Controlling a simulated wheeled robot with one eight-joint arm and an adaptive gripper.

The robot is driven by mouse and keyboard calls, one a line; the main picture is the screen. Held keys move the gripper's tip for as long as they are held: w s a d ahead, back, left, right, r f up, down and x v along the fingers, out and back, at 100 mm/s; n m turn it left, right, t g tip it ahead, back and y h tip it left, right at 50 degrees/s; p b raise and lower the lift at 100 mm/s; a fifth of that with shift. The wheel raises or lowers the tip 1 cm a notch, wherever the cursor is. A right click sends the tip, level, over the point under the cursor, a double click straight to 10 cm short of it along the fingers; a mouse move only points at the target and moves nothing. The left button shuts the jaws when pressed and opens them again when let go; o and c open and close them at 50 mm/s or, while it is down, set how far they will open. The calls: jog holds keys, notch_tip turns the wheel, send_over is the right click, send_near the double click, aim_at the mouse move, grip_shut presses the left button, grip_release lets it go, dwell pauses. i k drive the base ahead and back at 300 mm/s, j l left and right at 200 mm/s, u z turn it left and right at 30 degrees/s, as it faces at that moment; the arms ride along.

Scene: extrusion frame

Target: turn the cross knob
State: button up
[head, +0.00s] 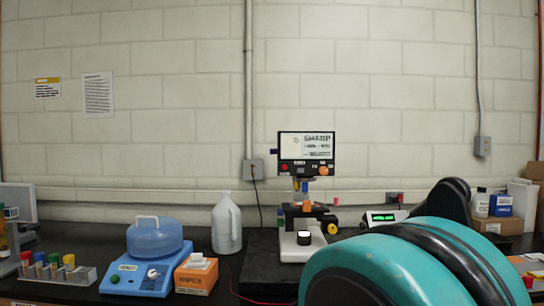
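I cannot make out a knob that is clearly cross-shaped. A microscope-like instrument (290,245) with a screen stands on a dark slab at the middle of the bench. My gripper is not in view; my teal and black arm fills the lower right and hides part of the bench.
An orange wipes box (196,276) and a white jug (227,224) stand between the blue device and the instrument. A rack of coloured vials (58,273) is at far left. A device with a green display (383,217) and several bottles and boxes are at right.

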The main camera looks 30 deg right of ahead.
aim_at(332, 229)
jog(key=z, duration=1.4)
